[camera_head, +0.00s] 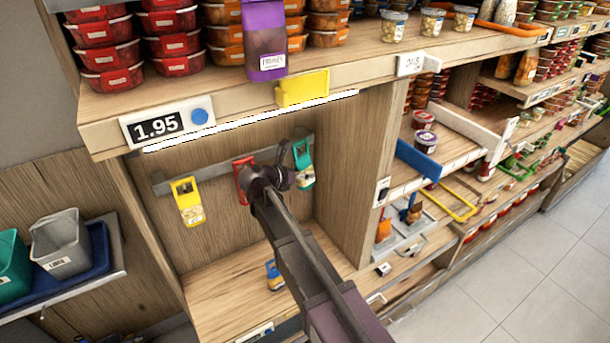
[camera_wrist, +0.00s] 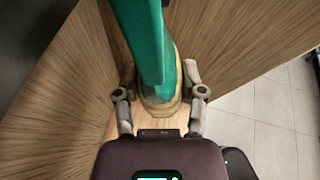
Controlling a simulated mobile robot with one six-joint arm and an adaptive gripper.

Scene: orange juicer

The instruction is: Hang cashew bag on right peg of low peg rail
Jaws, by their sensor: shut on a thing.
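The low peg rail (camera_head: 218,168) is a grey bar on the wooden back wall of the bay under the top shelf. A teal-topped bag (camera_head: 303,153), apparently the cashew bag, is at the rail's right end; its print is unreadable. My gripper (camera_head: 288,178) is shut on its lower part. In the wrist view the teal bag (camera_wrist: 143,35) stands up between my two fingers (camera_wrist: 160,98), with its tan lower part (camera_wrist: 163,88) gripped. The right peg is hard to make out behind the bag, so I cannot tell whether the bag hangs on it.
A yellow bag (camera_head: 187,203) hangs at the rail's left, and a red bag (camera_head: 241,172) is at its middle, partly behind my arm. A blue bag (camera_head: 273,274) stands on the bay floor. The bay's right wall (camera_head: 352,150) is close to my gripper. The top shelf edge (camera_head: 245,100) overhangs.

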